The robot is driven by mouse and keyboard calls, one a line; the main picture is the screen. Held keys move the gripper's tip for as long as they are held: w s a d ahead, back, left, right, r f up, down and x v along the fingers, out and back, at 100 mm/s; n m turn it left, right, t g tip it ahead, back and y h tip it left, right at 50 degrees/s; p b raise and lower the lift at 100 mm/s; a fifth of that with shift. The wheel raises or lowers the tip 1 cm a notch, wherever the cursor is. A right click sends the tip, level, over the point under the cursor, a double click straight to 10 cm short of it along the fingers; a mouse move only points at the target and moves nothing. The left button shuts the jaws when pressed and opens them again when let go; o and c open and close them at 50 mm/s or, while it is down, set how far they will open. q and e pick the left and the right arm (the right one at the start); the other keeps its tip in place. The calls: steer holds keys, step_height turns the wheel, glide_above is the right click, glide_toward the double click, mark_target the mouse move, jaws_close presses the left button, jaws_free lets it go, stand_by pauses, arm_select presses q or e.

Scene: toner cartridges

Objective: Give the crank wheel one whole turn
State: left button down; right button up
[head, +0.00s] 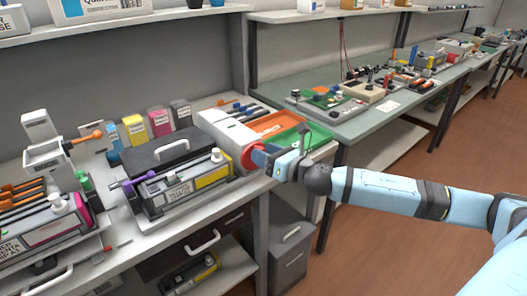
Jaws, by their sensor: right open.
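My right gripper (262,158) reaches in from the right over the front edge of the bench. It is open, with its blue fingertips at a red round part (247,158) on the end of a long white unit. This red part looks like the crank wheel. The gripper hides much of it, so I cannot tell whether the fingers touch it or are around a handle. A lever with an orange knob (97,134) stands on a white device at the left. My left gripper is not in view.
A black and yellow toner cartridge (190,188) lies in a cradle left of the gripper. Orange (276,123) and green (292,137) trays sit behind it.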

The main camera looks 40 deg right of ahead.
steer(key=shift+w+a, duration=0.1)
steer(key=shift+w, duration=0.3)
steer(key=c, duration=0.9)
steer(key=shift+m, duration=0.3)
